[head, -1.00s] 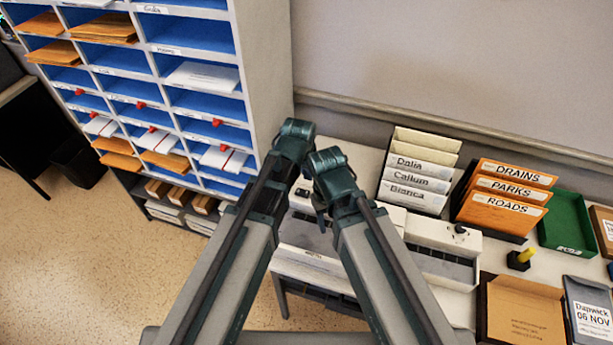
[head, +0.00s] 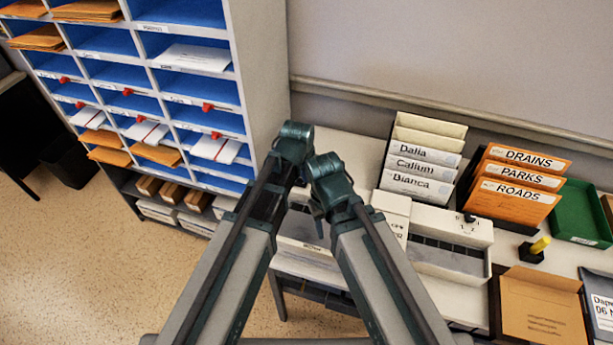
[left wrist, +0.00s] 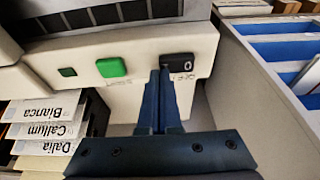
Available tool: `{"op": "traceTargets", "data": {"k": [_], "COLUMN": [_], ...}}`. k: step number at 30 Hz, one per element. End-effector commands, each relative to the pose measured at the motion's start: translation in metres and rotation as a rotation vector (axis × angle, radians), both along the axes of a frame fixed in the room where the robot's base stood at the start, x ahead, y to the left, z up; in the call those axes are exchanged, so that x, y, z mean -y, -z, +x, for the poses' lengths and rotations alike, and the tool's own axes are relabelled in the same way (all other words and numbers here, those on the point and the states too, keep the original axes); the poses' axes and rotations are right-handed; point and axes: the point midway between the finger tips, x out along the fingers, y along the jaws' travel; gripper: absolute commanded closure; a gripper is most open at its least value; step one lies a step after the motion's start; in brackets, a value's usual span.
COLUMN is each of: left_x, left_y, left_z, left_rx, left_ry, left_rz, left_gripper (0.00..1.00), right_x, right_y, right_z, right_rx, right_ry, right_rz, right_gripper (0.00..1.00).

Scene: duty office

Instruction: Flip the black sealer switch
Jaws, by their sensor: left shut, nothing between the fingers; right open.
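In the left wrist view the black sealer switch (left wrist: 177,60), with a pale round mark beside it, sits at the right end of a cream panel. A green button (left wrist: 111,67) and a small dark green square are to its left. My left gripper (left wrist: 165,72) is shut and empty, its tips at the switch's lower left; contact cannot be told.
A blue-lined pigeonhole unit (head: 258,70) rises close on the left. Name folders (head: 420,165) and orange folders (head: 515,195) stand behind and right of the sealer. A yellow-handled stamp (head: 535,250) and a green tray (head: 578,215) are farther right.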

Motion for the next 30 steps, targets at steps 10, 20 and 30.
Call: {"op": "traceTargets", "data": {"k": [10,20,30], "left_x": [0.002,-0.005,-0.012], "left_y": [0.006,0.001,-0.001], "left_z": [-0.001,0.002,0.004], "left_rx": [-0.001,0.000,0.000], "left_ry": [0.000,-0.002,0.000], "left_rz": [0.000,-0.001,0.000], "left_gripper": [1.00,1.00,1.00], "right_x": [0.000,0.000,0.000], "right_y": [0.006,0.001,-0.001], "right_z": [0.000,0.000,0.000], "right_rx": [0.000,0.000,0.000], "right_ry": [0.000,0.000,0.000], "right_rz": [0.000,0.000,0.000], "right_gripper": [0.50,0.50,0.50]}}
